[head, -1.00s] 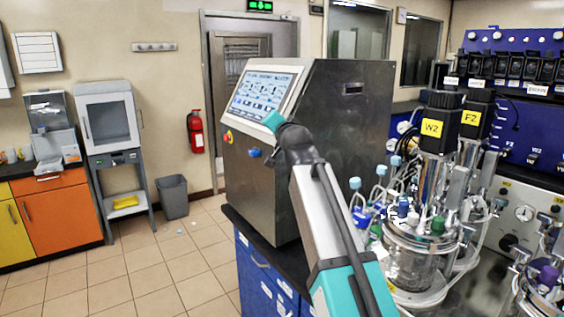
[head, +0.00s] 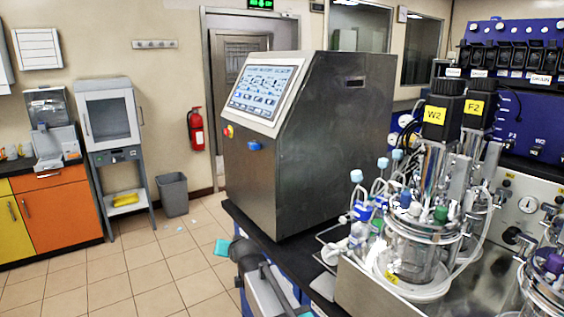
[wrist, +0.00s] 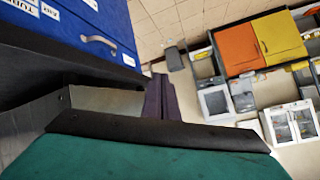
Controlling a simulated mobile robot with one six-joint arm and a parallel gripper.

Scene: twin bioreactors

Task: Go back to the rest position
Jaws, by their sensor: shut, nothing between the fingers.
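My gripper (wrist: 160,98) shows in the wrist view as two dark fingers lying close together, shut and empty. It points out over the tiled floor, beside the blue drawer unit. In the head view my arm is low at the bottom centre, in front of the bench edge.
The blue drawer unit (wrist: 85,35) is close on the left in the wrist view. The steel control cabinet (head: 310,150) and glass bioreactor vessel (head: 415,255) stand on the bench. A grey bin (head: 173,195) and orange cupboard (head: 65,222) are farther left.

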